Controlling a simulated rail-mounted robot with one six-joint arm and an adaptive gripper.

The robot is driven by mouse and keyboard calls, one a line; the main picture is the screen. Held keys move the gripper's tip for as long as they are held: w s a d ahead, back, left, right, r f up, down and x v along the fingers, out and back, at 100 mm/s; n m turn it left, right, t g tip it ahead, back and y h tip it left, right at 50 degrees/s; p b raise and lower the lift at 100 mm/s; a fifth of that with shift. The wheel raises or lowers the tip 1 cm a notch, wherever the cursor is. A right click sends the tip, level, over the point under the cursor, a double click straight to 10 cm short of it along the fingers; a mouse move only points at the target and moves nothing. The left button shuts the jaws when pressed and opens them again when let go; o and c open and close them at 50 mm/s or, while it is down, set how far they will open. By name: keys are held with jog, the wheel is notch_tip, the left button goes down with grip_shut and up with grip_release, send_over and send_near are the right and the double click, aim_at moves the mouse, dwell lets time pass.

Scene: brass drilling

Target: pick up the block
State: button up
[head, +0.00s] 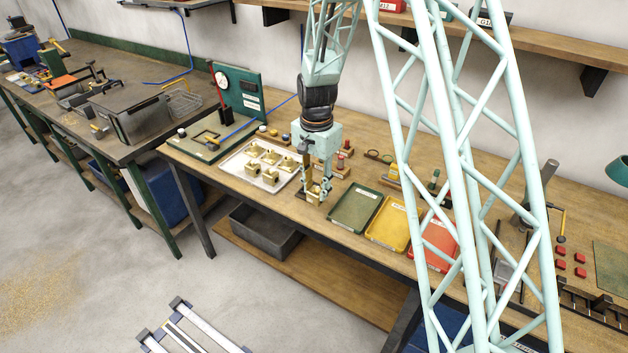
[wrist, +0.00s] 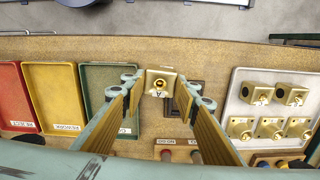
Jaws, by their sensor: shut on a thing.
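My gripper (head: 316,190) is over the wooden bench between the white tray and the green tray. It is shut on a brass block (wrist: 160,84), which has a round hole or boss on its top and a small pale label on its side. The block (head: 313,196) shows small between the fingers in the head view. In the wrist view the two fingers (wrist: 153,88) flank it on left and right. A dark square frame (wrist: 184,92) shows on the bench just beside and behind it. I cannot tell how far the block is above the bench.
A white tray (head: 237,172) holds several more brass blocks. Green (head: 355,208), yellow (head: 388,224) and red (head: 434,245) trays lie to the right. Small knobbed items (head: 341,160) stand behind my gripper. A green gauge board (head: 239,92) stands at the back left.

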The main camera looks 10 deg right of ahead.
jog(key=s, duration=0.6)
jog(key=shift+s+a+r, duration=0.35)
jog(key=shift+s, duration=0.05)
jog(key=shift+s, duration=0.1)
dwell(0.4)
